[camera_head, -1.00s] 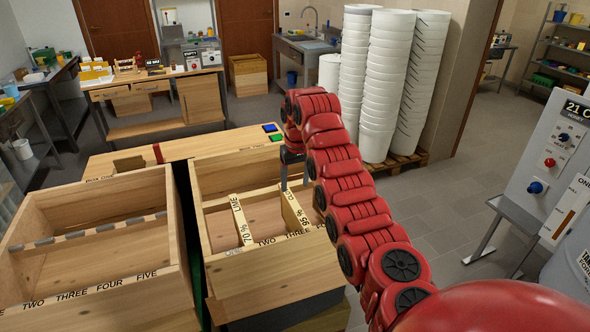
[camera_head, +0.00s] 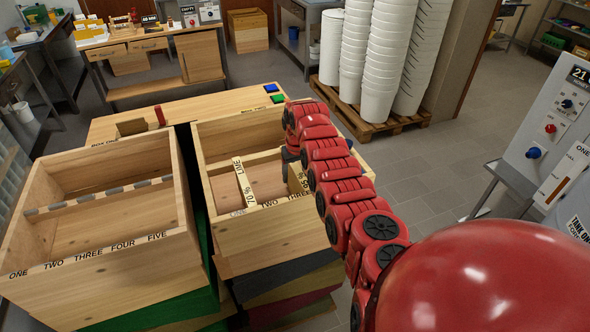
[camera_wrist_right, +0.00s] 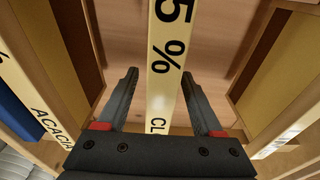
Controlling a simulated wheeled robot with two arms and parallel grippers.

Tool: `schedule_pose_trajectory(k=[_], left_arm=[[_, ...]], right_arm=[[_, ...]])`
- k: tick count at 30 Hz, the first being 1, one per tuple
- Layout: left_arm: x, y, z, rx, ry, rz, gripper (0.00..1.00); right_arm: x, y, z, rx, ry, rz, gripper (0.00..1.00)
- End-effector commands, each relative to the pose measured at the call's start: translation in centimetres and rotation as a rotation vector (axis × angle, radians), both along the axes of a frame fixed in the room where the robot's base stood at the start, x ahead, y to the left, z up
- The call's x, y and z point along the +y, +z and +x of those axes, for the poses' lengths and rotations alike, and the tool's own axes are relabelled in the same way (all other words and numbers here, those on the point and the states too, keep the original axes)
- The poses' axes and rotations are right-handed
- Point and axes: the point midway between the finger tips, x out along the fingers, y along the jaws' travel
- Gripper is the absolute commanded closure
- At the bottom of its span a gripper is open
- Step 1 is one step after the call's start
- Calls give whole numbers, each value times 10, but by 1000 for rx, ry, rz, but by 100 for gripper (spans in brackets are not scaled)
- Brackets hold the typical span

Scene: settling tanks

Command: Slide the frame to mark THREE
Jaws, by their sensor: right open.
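The left frame (camera_head: 245,187) reads "70 % LIME". The other frame (camera_head: 297,180) reads "…5 %" and is partly covered by my right arm in the head view. The front rim carries the marks ONE, TWO and THREE (camera_head: 300,195); the marks further right are hidden. I cannot tell which mark the "5 %" frame lines up with. In the right wrist view my right gripper (camera_wrist_right: 159,82) is open, one finger on each side of the "5 %" frame (camera_wrist_right: 164,45). My left gripper is not in view.
A second wooden box (camera_head: 110,285), marked ONE to FIVE, stands close on the left with a grey-spotted bar across it. A bench with blue and green pads (camera_head: 275,93) lies behind. Stacked white buckets (camera_head: 385,60) stand on a pallet, and a control panel (camera_head: 550,130) is at right.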

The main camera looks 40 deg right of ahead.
Motion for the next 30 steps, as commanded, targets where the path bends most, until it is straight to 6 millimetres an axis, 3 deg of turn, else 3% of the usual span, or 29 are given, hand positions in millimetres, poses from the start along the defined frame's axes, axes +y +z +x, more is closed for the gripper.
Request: schedule_pose_trajectory(k=[5,16,30], left_arm=[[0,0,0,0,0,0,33],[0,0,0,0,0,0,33],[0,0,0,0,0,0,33]], right_arm=[[0,0,0,0,0,0,34],[0,0,0,0,0,0,100],[0,0,0,0,0,0,100]])
